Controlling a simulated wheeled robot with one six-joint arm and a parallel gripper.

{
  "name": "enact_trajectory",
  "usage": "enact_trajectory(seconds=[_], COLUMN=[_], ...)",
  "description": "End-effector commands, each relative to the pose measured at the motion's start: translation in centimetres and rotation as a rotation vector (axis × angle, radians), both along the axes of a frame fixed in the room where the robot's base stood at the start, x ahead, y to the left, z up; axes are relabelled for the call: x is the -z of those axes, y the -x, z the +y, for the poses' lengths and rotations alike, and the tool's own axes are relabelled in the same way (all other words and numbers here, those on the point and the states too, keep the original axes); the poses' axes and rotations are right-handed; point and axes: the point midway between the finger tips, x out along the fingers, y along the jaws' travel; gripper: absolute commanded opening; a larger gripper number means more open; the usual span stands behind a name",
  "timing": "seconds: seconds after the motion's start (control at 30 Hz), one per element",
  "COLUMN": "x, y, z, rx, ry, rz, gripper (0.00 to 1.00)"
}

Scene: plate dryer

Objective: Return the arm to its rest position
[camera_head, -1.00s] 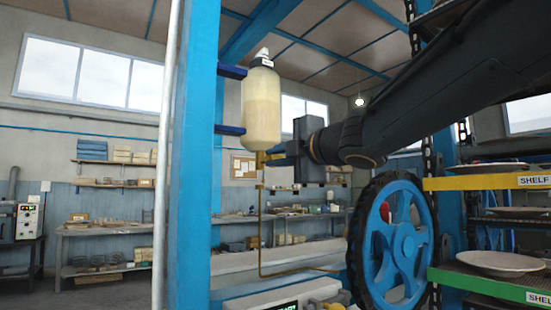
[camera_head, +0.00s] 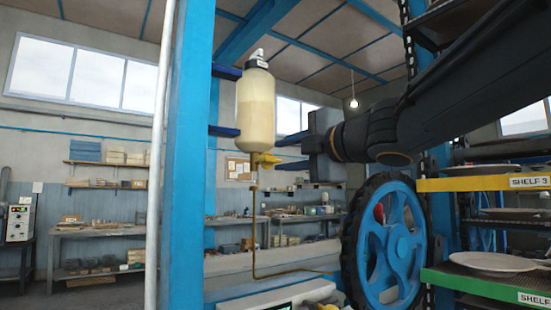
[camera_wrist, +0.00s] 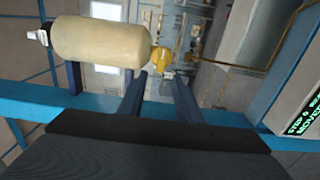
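My gripper (camera_head: 279,152) is at the end of my dark arm, to the right of the cream bottle. Its two dark blue fingers point left toward the yellow valve under the bottle. They are apart, with nothing between them. In the wrist view the gripper (camera_wrist: 159,78) shows an empty gap between its fingers. The yellow valve (camera_wrist: 162,56) lies just beyond the fingertips there, apart from them. The cream bottle (camera_head: 256,110) hangs upright on the blue post (camera_head: 190,150); it also shows in the wrist view (camera_wrist: 100,42).
A blue spoked wheel (camera_head: 385,245) with a dark rim stands below my arm. Yellow and green shelves (camera_head: 475,183) with plates are at the right, close under the arm. A thin brass pipe (camera_head: 254,230) runs down from the valve. Workbenches (camera_head: 100,232) stand far behind.

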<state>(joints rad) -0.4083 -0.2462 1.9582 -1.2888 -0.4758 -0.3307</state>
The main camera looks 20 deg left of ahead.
Motion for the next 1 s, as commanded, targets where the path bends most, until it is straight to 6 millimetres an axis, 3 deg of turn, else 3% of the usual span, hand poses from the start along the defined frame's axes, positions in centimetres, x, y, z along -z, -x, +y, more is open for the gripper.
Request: enact_trajectory(seconds=[0.23, 0.77, 0.87, 1.0], x=[0.0, 0.5, 2.5, 8.4], y=[1.0, 0.5, -1.2, -4.9], z=[-1.2, -1.5, -3.0, -7.4], rx=[0.0, 0.015, 0.079, 0.256], ry=[0.0, -0.007, -0.037, -0.121], rz=[0.001, 0.017, 0.086, 0.272], gripper=[0.31, 0.31, 0.31, 0.31])
